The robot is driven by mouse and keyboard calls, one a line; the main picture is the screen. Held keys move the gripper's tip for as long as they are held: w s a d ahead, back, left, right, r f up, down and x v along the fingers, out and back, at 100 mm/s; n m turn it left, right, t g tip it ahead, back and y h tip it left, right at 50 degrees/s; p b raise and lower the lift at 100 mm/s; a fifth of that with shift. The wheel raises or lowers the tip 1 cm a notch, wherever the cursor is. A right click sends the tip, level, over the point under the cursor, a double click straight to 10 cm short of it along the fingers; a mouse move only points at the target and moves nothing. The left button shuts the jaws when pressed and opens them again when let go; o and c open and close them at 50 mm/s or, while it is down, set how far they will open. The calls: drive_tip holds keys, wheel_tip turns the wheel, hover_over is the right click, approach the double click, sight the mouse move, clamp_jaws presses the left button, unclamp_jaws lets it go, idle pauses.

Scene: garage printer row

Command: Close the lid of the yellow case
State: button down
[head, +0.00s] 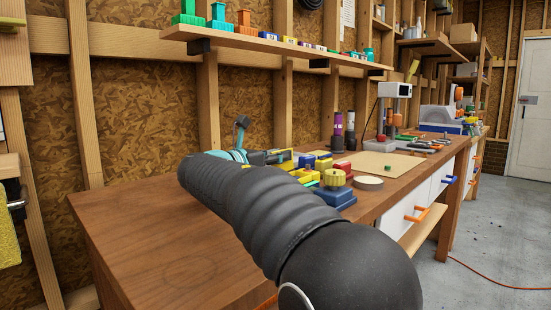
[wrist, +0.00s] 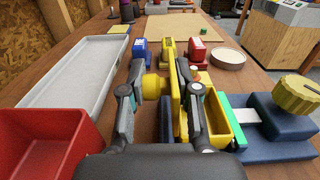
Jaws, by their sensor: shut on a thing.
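The yellow case (wrist: 216,122) is an open yellow tray on the workbench, right of centre in the wrist view. Its yellow lid (wrist: 171,62) stands about upright at the tray's left side, with a round yellow knob (wrist: 155,85) on its left face. My gripper (wrist: 160,76) has one finger left of the knob and one right of the lid, shut on the lid. In the head view my arm hides much of the case; my gripper (head: 278,157) shows beyond it among yellow parts.
A grey tray (wrist: 75,68) and a red bin (wrist: 45,140) are on the left. A blue block (wrist: 139,48) and a red block (wrist: 197,50) stand beyond the lid.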

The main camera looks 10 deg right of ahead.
sight(292, 162)
drive_tip(key=m+b, duration=0.1)
drive_tip(key=s+m, duration=0.1)
drive_tip(key=m, duration=0.1)
drive_tip(key=shift+s+d+b, duration=0.1)
drive_tip(key=shift+d+b, duration=0.2)
drive_tip(key=shift+b, duration=0.1)
drive_tip(key=m+b, duration=0.1)
drive_tip(key=s+m+b, duration=0.1)
drive_tip(key=m, duration=0.1)
drive_tip(key=shift+d, duration=0.3)
drive_tip(key=m+b, duration=0.1)
drive_tip(key=s+m+b, duration=0.1)
drive_tip(key=m, duration=0.1)
drive_tip(key=d+m+b, duration=0.1)
drive_tip(key=m+b, duration=0.1)
drive_tip(key=shift+s+f, duration=0.25)
drive_tip(key=shift+f, duration=0.05)
drive_tip(key=shift+s+d+f+m+b, duration=0.1)
drive_tip(key=shift+s+d+m+b, duration=0.05)
drive_tip(key=shift+m+b, duration=0.45)
drive_tip(key=shift+s+d+m+b, duration=0.15)
drive_tip(key=shift+m+b, duration=0.25)
drive_tip(key=shift+m, duration=0.3)
